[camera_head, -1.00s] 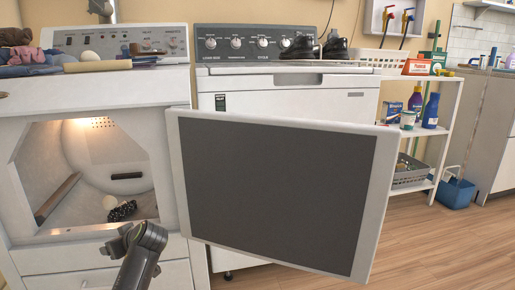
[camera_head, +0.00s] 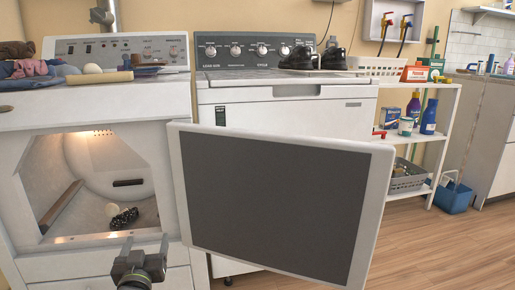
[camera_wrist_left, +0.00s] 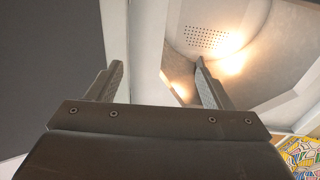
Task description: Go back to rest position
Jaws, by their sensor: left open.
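My left gripper (camera_head: 130,245) shows at the bottom left of the head view, in front of the lower edge of the open dryer (camera_head: 60,262). In the left wrist view its two fingers (camera_wrist_left: 160,82) are apart with nothing between them. Beyond them that view shows the lit dryer opening with its perforated light panel (camera_wrist_left: 207,38). The dryer door (camera_head: 275,200) hangs wide open to the right of the gripper. My right gripper is not seen in either view.
A washer (camera_head: 290,100) stands behind the open door, with dark shoes (camera_head: 315,58) on top. Clothes (camera_head: 35,68) and a rolling pin-like stick (camera_head: 98,77) lie on the dryer. A white shelf (camera_head: 425,140) holds bottles and a basket. A blue bucket (camera_head: 453,195) stands on the open wooden floor.

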